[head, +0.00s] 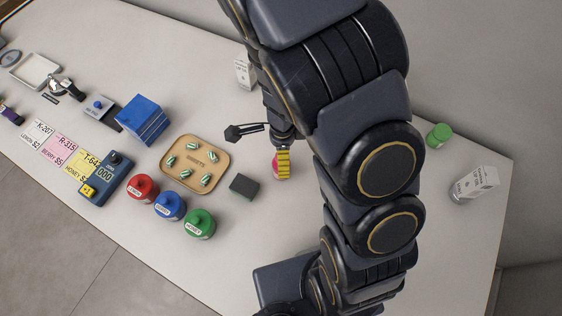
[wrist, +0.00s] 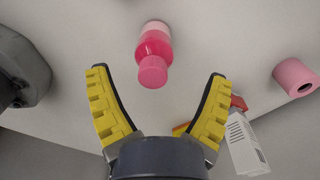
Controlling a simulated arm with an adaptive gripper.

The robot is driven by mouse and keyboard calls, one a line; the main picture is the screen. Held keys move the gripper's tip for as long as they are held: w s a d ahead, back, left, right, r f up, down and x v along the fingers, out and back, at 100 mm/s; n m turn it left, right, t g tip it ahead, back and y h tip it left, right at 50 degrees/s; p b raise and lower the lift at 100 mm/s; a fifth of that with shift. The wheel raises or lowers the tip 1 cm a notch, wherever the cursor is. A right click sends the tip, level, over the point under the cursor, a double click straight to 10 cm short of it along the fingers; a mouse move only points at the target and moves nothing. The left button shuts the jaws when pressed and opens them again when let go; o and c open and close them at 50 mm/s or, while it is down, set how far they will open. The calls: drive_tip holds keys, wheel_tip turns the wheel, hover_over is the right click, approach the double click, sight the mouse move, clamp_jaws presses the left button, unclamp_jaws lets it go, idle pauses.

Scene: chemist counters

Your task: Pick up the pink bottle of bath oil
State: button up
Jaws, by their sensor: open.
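The bottle is just beyond the fingertips and nothing is between the pads. In the head view my gripper (head: 283,163) points down at the counter, and a small pink part of the bottle (head: 276,168) shows beside the yellow finger. The rest of it is hidden there.
In the wrist view a pink roll-shaped thing (wrist: 296,77) is at right and a white carton (wrist: 245,142) is near the right finger. In the head view a dark block (head: 244,185), a tray of sweets (head: 167,171) and red, blue and green jars (head: 199,224) stand left of my gripper.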

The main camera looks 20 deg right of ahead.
drive_tip(key=shift+s+a+f, duration=0.1)
drive_tip(key=shift+s+f, duration=0.05)
drive_tip(key=shift+f, duration=0.55)
drive_tip(key=shift+s+a+f, duration=0.1)
drive_tip(key=shift+s+f, duration=0.05)
drive_tip(key=shift+f, duration=1.75)
drive_tip(key=c, duration=1.2)
